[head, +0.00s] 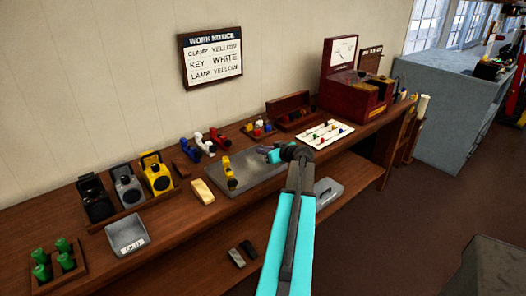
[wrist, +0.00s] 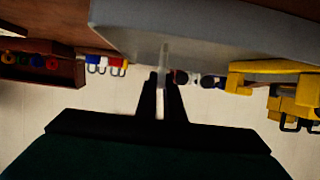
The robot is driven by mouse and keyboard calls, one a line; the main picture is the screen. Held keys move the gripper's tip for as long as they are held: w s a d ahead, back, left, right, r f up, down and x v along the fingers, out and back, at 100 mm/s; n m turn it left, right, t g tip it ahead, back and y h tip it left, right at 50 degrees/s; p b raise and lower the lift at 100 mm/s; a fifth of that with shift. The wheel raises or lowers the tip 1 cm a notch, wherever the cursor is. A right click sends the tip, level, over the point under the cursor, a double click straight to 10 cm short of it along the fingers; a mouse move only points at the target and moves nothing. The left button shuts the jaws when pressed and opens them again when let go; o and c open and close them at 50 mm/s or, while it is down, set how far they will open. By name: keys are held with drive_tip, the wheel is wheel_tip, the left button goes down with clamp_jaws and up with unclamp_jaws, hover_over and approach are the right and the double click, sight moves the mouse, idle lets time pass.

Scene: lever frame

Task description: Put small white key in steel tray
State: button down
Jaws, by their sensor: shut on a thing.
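My gripper (wrist: 162,78) is shut on a thin pale piece (wrist: 164,56), seen between its fingertips in the wrist view; it looks like the small white key, but its shape is mostly hidden. In the head view my gripper (head: 268,152) is over the right part of a flat grey metal plate (head: 222,198) on the bench. The held piece cannot be made out there. A grey metal tray (head: 138,243) with a white label stands at the bench's front left. Another grey tray (head: 330,190) is lower down, right of my arm. I cannot tell which is the steel tray.
A yellow clamp (head: 227,166) stands on the plate, with blue, white and red clamps behind. Lamps (head: 157,172) and green-handled items (head: 63,245) stand left. A white board (head: 324,134) with small coloured pieces and a dark red box (head: 350,95) are to the right.

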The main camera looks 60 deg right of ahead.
drive_tip(key=shift+f, duration=0.25)
drive_tip(key=shift+f, duration=0.15)
drive_tip(key=c, duration=1.9)
unclamp_jaws()
drive_tip(key=shift+o, duration=0.2)
drive_tip(key=shift+r, duration=0.25)
drive_tip(key=shift+s+a, duration=0.1)
drive_tip(key=shift+s, duration=0.2)
drive_tip(key=b+v, duration=0.3)
drive_tip(key=v, duration=0.8)
drive_tip(key=shift+s, duration=0.2)
